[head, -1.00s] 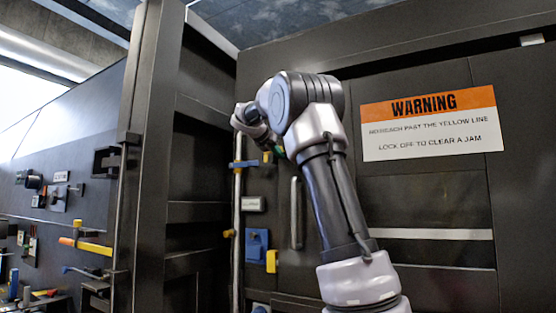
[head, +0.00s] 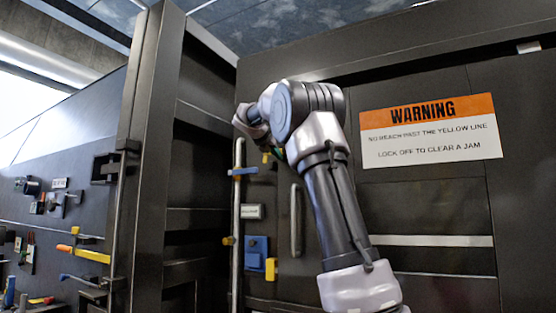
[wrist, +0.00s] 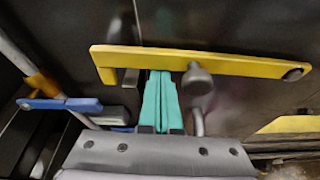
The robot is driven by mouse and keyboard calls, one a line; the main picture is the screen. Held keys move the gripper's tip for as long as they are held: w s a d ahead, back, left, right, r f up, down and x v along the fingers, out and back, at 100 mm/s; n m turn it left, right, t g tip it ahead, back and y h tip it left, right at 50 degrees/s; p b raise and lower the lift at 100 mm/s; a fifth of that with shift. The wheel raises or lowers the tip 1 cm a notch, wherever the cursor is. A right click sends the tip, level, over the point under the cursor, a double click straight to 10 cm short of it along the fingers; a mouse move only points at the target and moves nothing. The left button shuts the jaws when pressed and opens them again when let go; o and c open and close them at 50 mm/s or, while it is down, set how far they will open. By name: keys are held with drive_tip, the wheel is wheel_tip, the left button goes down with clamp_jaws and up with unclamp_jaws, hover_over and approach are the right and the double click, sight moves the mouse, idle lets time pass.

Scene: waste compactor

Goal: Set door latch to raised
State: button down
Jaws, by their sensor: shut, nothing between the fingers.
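A long yellow bar (wrist: 200,62), which looks like the door latch, lies nearly level across the wrist view, with a round pivot at its right end. A grey knob (wrist: 197,80) on a stem stands in front of it, right of my fingers. My gripper (wrist: 160,75) is shut and empty. Its teal fingers point up at the bar's lower edge, left of the knob; I cannot tell whether they touch it. In the head view a small yellow end (head: 266,157) shows left of my wrist; my arm hides the rest.
A blue lever (wrist: 60,104) sits on a pale vertical rod (head: 237,205) left of my gripper. Below are a blue box with a yellow tab (head: 257,255) and a vertical handle (head: 296,220). A warning sign (head: 430,130) is at right. A dark post (head: 150,150) stands at left.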

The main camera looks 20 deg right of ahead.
drive_tip(key=s+r+m, duration=0.1)
drive_tip(key=r, duration=0.2)
drive_tip(key=d+r+m+t, duration=0.1)
drive_tip(key=r+m, duration=0.1)
drive_tip(key=r, duration=0.1)
drive_tip(key=s+d+r+m+t+y, duration=0.1)
drive_tip(key=r+m, duration=0.1)
drive_tip(key=r, duration=0.1)
drive_tip(key=shift+s+r, duration=0.35)
drive_tip(key=shift+r, duration=0.05)
drive_tip(key=shift+s+d+r+m+t+y, duration=0.15)
drive_tip(key=shift+s+d+r+m+t, duration=0.2)
drive_tip(key=shift+r+m, duration=0.15)
drive_tip(key=shift+s+d+r+m+t+y, duration=0.15)
drive_tip(key=shift+s+d+r+m+t, duration=0.1)
drive_tip(key=shift+s+r+m+t, duration=0.25)
drive_tip(key=shift+w+r+g, duration=0.1)
drive_tip(key=shift+w+g, duration=0.05)
drive_tip(key=shift+g, duration=0.1)
